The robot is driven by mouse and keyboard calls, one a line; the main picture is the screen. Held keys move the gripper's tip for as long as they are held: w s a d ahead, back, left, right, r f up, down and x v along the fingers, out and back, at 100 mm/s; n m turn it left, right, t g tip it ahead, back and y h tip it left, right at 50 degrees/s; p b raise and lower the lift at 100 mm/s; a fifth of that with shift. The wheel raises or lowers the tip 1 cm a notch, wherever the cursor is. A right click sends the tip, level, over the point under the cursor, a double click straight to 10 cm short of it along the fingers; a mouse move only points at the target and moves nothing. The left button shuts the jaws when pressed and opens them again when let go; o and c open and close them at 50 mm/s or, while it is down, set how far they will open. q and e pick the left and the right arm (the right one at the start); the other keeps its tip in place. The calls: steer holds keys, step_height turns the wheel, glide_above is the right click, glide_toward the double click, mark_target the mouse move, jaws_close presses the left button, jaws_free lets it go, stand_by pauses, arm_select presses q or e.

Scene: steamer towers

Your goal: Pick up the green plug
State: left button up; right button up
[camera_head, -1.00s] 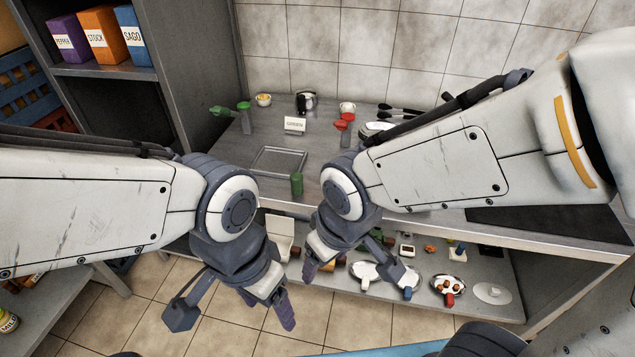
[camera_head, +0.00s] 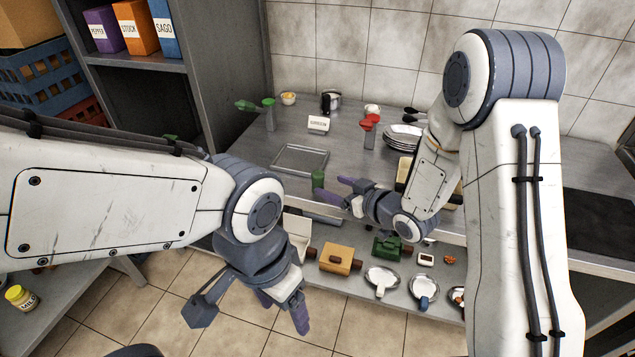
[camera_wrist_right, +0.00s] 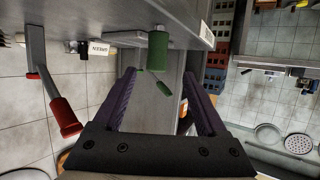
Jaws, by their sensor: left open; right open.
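The green plug (camera_head: 318,179) is a short green cylinder standing upright near the counter's front edge. It also shows in the right wrist view (camera_wrist_right: 157,52), upside down, ahead of the jaws. My right gripper (camera_head: 331,187) is open beside the plug, its purple fingertips pointing left towards it. In the right wrist view my right gripper (camera_wrist_right: 158,75) has nothing between its fingers that I can tell is held; the plug appears just beyond the fingertips. Whether a finger touches it I cannot tell. My left gripper (camera_head: 283,308) is open, hanging low in front of the counter.
A grey tray (camera_head: 300,158) lies behind the plug. A green-handled lever (camera_head: 268,113) and a red-handled one (camera_head: 369,133) stand further back, with a white label (camera_head: 318,123) between them. Stacked plates (camera_head: 403,136) are at right. A lower shelf (camera_head: 340,282) holds several items.

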mark_target(322, 180)
steer(key=p+x, duration=0.1)
steer(key=x, duration=0.6)
steer(key=shift+w+f, duration=0.15)
steer(key=shift+w, duration=0.25)
steer(key=shift+c, duration=0.3)
jaws_close()
